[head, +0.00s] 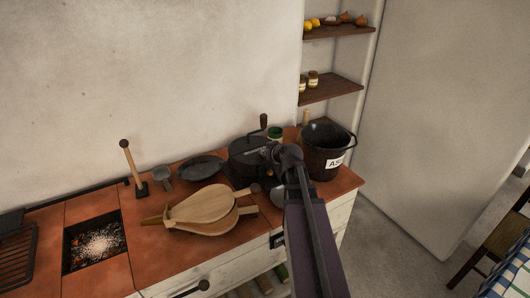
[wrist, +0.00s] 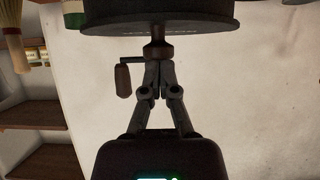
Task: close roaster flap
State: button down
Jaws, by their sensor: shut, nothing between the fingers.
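The roaster (head: 246,151) is a dark round drum with a crank and wooden grip on top, standing on the tiled counter near its right end. In the wrist view its dark body (wrist: 160,18) fills the top, upside down, with a knob (wrist: 157,50) jutting toward me and the crank grip (wrist: 123,80) beside it. My gripper (wrist: 154,66) is shut and empty, its tips at or just short of the knob; I cannot tell whether they touch. In the head view my gripper (head: 273,153) is at the roaster's right side. I cannot make out the flap's position.
A black bucket (head: 322,158) with a white label stands close right of my arm. A green-banded jar (head: 275,133) is behind. Wooden bellows (head: 203,207), a dark pan (head: 200,167) and a cup (head: 163,173) lie to the left. An ember pit (head: 95,241) is further left.

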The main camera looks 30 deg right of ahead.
jog(key=shift+s+a+f, duration=0.15)
jog(key=shift+s+f, duration=0.05)
